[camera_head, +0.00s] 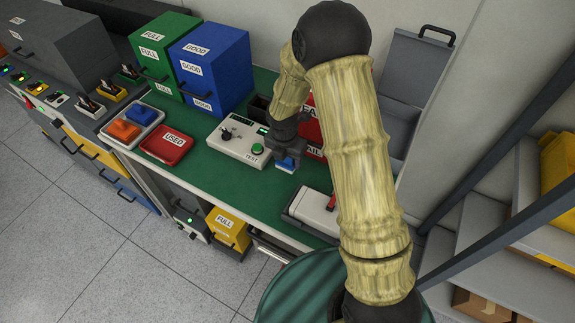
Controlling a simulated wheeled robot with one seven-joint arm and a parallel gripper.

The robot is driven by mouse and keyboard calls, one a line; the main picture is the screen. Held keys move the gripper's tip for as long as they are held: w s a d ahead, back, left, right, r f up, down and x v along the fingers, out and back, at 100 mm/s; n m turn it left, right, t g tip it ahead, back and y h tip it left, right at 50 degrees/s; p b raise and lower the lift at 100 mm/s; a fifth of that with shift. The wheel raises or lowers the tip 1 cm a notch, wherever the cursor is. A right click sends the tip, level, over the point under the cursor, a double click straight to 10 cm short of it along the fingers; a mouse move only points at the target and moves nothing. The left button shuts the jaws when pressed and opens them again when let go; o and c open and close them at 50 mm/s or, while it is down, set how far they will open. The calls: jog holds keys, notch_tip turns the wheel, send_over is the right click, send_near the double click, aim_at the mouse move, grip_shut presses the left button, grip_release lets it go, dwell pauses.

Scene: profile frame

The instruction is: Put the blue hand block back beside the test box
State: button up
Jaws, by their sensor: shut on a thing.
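The test box (236,139) is a pale panel with a green button, marked TEST, on the green bench top (205,178). My gripper (288,150) points down just right of the test box, shut on the blue hand block (286,165). The block has a pale lower edge. It is close to the bench top; I cannot tell whether it touches. My gripper and arm hide part of the block and what lies behind it.
A red USED tray (167,146), a blue GOOD box (222,69) and a green FULL box (160,42) stand to the left. A red FAIL box (309,128) is partly behind my arm. A pale device (312,208) stands in front right. Bench is clear front left.

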aim_at(288, 167)
jog(key=shift+r, duration=0.1)
jog(key=shift+f, duration=2)
jog(key=shift+f, duration=0.15)
jog(key=o, duration=1.1)
jog(key=r, duration=0.4)
jog(key=s+r, duration=0.1)
jog(key=r, duration=0.7)
jog(key=shift+s+a+r, duration=0.1)
jog(key=shift+s+a, duration=0.05)
jog(key=shift+a, duration=0.25)
